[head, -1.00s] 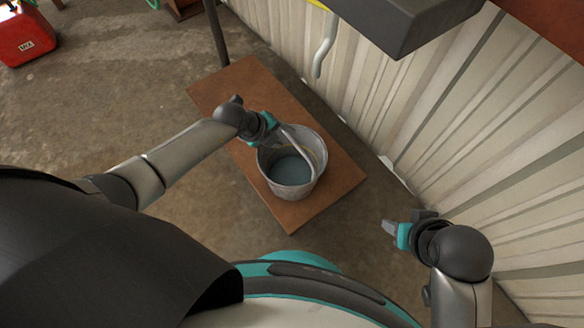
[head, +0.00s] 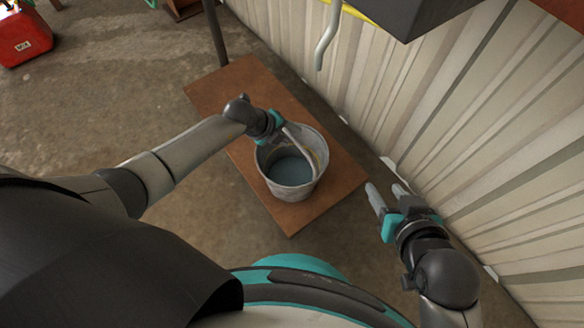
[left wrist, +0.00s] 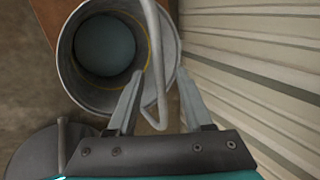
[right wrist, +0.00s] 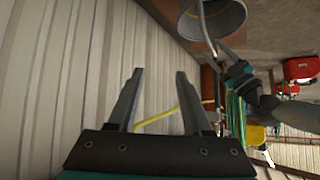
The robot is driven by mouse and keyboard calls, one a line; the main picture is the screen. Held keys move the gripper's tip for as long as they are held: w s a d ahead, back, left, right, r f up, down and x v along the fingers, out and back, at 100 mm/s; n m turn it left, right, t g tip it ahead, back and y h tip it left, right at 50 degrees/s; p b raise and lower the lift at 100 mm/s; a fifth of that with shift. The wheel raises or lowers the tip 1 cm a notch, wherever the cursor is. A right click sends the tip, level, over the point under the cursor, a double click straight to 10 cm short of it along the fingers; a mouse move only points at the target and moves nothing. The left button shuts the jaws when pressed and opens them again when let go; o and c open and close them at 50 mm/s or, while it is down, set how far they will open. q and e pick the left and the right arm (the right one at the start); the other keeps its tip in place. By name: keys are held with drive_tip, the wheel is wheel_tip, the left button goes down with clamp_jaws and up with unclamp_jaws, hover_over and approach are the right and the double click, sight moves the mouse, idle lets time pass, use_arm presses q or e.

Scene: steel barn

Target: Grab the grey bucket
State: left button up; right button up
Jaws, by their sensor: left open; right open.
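The grey bucket (head: 293,186) stands upright on a brown board in the head view, with its handle lying over its opening. In the left wrist view the bucket (left wrist: 82,62) shows its round mouth, and the handle (left wrist: 156,60) runs down between my open fingers. My left gripper (head: 281,121) is at the bucket's far rim; its jaws (left wrist: 160,85) are open around the handle, and I cannot tell if they touch it. My right gripper (head: 386,190) is open and empty, right of the bucket and apart from it. In the right wrist view the bucket (right wrist: 222,20) is at the top.
The brown board (head: 225,88) lies on the concrete floor. A corrugated metal wall (head: 440,110) runs along the right, close to my right gripper. A dark post (head: 215,35) stands behind the board. A red can (head: 22,38) is far left.

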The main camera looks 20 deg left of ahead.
use_arm(q)
drive_tip(key=shift+w+d+f+b, duration=0.15)
drive_tip(key=shift+w+f+b, duration=0.1)
drive_tip(key=shift+f+b, duration=0.2)
drive_tip(key=shift+d+f, duration=0.1)
drive_tip(key=shift+f, duration=0.05)
use_arm(e)
drive_tip(key=shift+w+a+r+t+y, duration=0.15)
drive_tip(key=shift+w+a+t+y, duration=0.2)
drive_tip(key=shift+a+t, duration=0.2)
drive_tip(key=shift+w+a+r+t+y, duration=0.1)
drive_tip(key=shift+w+a+t+y, duration=0.1)
drive_tip(key=shift+a+t+y, duration=0.35)
use_arm(q)
drive_tip(key=shift+c, duration=0.3)
use_arm(e)
drive_tip(key=shift+a, duration=0.1)
use_arm(q)
clamp_jaws()
drive_tip(key=shift+w, duration=0.15)
